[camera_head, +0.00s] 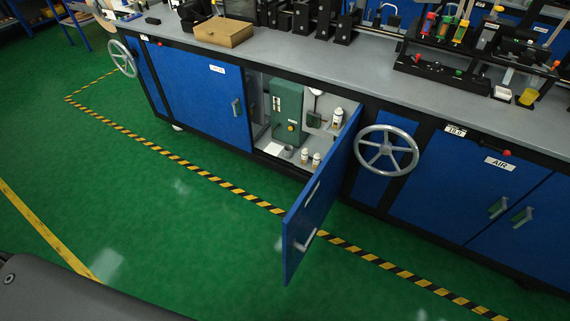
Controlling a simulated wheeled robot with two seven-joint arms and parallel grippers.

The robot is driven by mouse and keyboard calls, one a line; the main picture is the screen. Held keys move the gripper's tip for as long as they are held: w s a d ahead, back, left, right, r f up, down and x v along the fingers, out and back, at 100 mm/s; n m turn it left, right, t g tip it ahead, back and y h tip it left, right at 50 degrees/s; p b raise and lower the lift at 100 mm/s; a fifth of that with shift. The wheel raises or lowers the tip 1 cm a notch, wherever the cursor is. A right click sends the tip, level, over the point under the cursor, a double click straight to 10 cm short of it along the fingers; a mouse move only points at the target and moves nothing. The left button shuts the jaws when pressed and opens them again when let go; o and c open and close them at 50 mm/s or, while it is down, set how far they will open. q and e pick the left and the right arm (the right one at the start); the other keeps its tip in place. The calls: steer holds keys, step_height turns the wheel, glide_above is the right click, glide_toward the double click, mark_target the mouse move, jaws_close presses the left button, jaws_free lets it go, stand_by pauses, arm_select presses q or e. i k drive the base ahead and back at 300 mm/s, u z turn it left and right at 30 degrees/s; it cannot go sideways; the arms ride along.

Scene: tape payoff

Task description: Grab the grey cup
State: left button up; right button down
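A small grey cup (287,152) appears to stand on the floor of the open cabinet, near its front edge. It is small in the view, so its details are hard to make out. The cabinet door (322,200) is blue and swung wide open toward the front, to the right of the cup. Neither of my grippers is in view.
The grey worktop (330,62) above holds a cardboard box (223,32) and dark fixtures. A handwheel (387,151) sticks out right of the open door. The green floor (180,230) before the cabinet is clear, crossed by striped tape (235,190).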

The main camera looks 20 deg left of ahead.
mark_target(287, 148)
steer(key=k, duration=0.6)
steer(key=u, duration=1.6)
steer(key=i, duration=2.4)
steer(key=z, duration=2.15)
steer(key=i, duration=1)
steer(key=u, duration=0.05)
